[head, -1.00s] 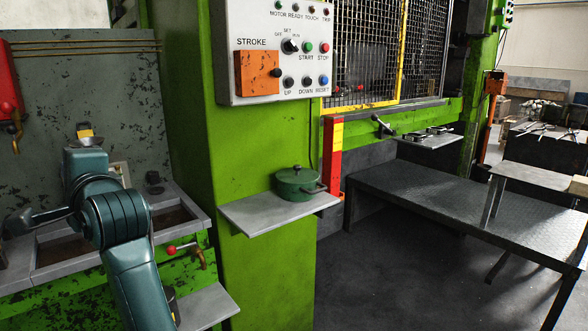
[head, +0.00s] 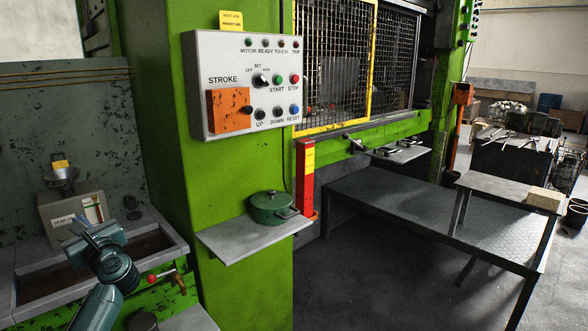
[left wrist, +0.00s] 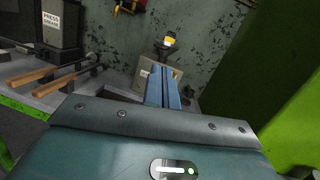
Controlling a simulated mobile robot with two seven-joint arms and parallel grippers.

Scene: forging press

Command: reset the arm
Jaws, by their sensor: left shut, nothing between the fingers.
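My left arm comes in at the bottom left of the head view. Its gripper (head: 88,232) is over the grey trough on the bench, in front of the scale-like box with a funnel. In the left wrist view the two blue-grey fingers (left wrist: 162,88) lie together, shut and empty, pointing at the bench and the wall behind it. My right gripper is not in either view.
The control panel (head: 246,85) is on the green press column. A green pot (head: 272,209) sits on a shelf (head: 240,244) below it. A dark steel table (head: 400,212) stands right.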

